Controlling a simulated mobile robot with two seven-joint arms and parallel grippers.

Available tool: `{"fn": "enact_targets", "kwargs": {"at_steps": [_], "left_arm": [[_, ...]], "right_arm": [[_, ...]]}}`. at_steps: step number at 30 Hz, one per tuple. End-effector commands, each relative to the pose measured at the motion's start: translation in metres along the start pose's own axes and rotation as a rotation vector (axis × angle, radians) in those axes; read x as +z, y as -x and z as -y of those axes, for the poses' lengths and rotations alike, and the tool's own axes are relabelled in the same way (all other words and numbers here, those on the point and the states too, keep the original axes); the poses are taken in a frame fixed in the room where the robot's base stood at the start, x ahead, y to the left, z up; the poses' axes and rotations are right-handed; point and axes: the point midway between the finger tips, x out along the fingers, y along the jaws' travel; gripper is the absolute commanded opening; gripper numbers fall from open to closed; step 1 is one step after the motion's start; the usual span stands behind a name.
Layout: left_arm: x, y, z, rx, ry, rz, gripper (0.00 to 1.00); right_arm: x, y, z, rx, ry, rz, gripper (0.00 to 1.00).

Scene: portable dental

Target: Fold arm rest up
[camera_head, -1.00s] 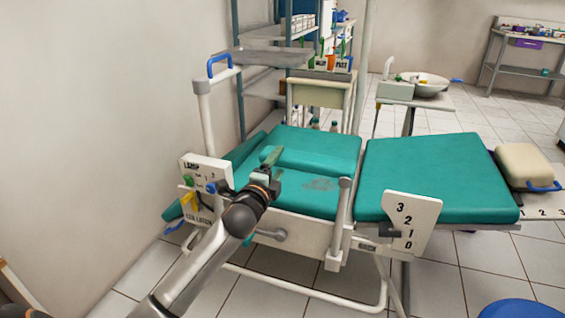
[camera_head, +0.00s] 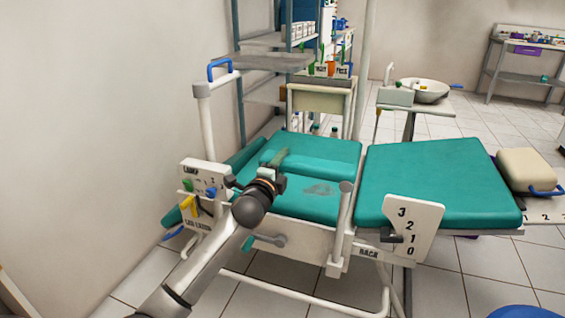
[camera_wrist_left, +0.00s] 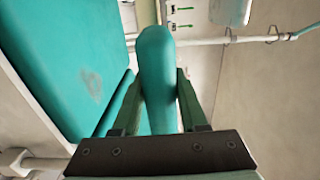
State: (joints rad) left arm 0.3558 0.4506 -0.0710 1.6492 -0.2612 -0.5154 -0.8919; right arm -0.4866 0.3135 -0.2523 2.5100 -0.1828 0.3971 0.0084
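A teal padded bar with a rounded end (camera_wrist_left: 157,65), which looks like the arm rest, lies between the two green fingers of my left gripper (camera_wrist_left: 159,100) in the left wrist view. The fingers stand apart, one on each side of it; a narrow gap shows at the left, and contact at the right is unclear. In the head view my left gripper (camera_head: 280,160) is over the teal chair seat (camera_head: 295,205), beside a raised teal pad (camera_head: 325,163). The arm rest's hinge is hidden. My right gripper is out of view.
A white control panel (camera_head: 198,178) and a post with a blue handle (camera_head: 219,68) stand left of my arm. A white upright bar (camera_head: 342,225) and a numbered plate (camera_head: 411,225) are at the near side. Shelves (camera_head: 280,38) stand behind.

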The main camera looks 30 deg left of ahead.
Motion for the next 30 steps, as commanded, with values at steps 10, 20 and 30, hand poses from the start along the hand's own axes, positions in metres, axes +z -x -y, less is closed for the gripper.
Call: {"fn": "enact_targets", "kwargs": {"at_steps": [10,20,30], "left_arm": [[-0.0001,0.0002,-0.0002,0.0,0.0,0.0,0.0],[-0.0001,0.0002,-0.0003,0.0,0.0,0.0,0.0],[-0.0001,0.0002,-0.0004,0.001,0.0,0.0,0.0]], "right_arm": [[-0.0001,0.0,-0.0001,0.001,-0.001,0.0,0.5],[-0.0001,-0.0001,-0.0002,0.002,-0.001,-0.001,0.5],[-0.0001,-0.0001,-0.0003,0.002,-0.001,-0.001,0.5]]}}
